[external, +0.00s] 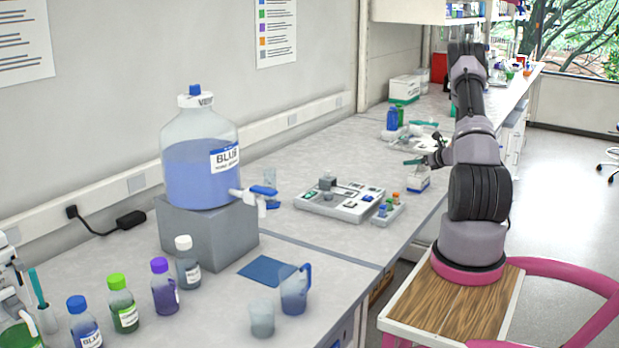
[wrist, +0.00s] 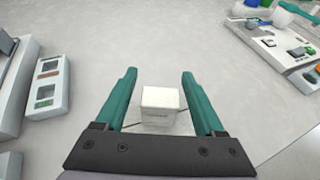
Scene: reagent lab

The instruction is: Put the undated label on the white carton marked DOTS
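A small white carton (wrist: 160,98) stands on the bench between and beyond my fingertips in the wrist view. I cannot make out the undated label in either view.
A grey tray (external: 318,207) with several compartments and a small vial rack (external: 388,214) stand left of the carton. A bigger white carton (external: 404,87) with green is farther back. A white tray (wrist: 282,52) with small items is at the wrist view's upper right. Bare bench surrounds the small carton.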

